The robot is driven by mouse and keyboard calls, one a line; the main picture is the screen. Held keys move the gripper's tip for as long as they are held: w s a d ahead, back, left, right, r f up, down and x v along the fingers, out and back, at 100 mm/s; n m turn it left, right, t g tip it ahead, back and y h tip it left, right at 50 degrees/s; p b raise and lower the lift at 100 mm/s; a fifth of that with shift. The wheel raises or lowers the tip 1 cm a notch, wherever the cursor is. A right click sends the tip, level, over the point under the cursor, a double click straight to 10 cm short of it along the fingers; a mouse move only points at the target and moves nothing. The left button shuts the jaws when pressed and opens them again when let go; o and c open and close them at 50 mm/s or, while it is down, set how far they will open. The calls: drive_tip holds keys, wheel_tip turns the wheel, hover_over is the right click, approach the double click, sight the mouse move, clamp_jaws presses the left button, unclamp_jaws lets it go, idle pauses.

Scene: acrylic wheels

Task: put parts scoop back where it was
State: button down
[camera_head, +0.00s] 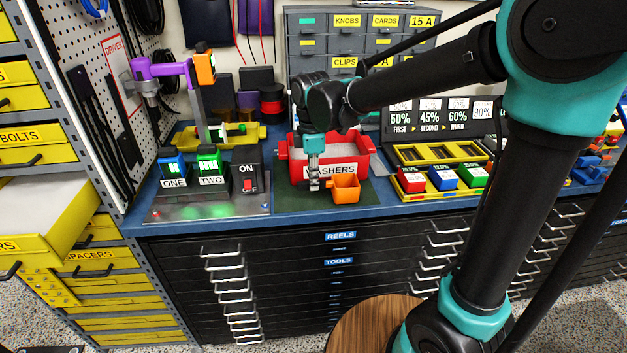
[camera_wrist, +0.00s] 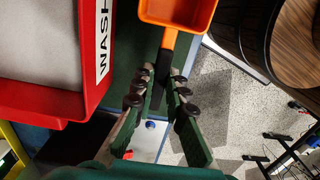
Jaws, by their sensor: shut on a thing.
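The parts scoop has an orange square bowl (camera_head: 345,188) and a dark handle. In the wrist view the orange bowl (camera_wrist: 178,12) is at the top and the handle (camera_wrist: 160,75) runs down between my fingers. My gripper (camera_head: 314,183) is shut on the handle, in front of the red washers bin, with the scoop bowl to its right. In the wrist view my gripper's fingertips (camera_wrist: 160,85) lie on both sides of the handle. I cannot tell whether the scoop touches the mat.
The red washers bin (camera_head: 281,150) stands just behind on a dark green mat (camera_head: 290,200). The ONE/TWO switch panel (camera_head: 165,208) is to the left. A yellow tray (camera_head: 440,152) and red, blue and green boxes (camera_head: 443,178) are to the right. The bench's front edge is close.

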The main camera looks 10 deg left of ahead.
drive_tip(key=shift+f, duration=0.25)
drive_tip(key=shift+f, duration=0.1)
drive_tip(key=c, duration=1.6)
unclamp_jaws()
drive_tip(key=shift+o, duration=0.2)
wheel_tip(320, 180, up, 12)
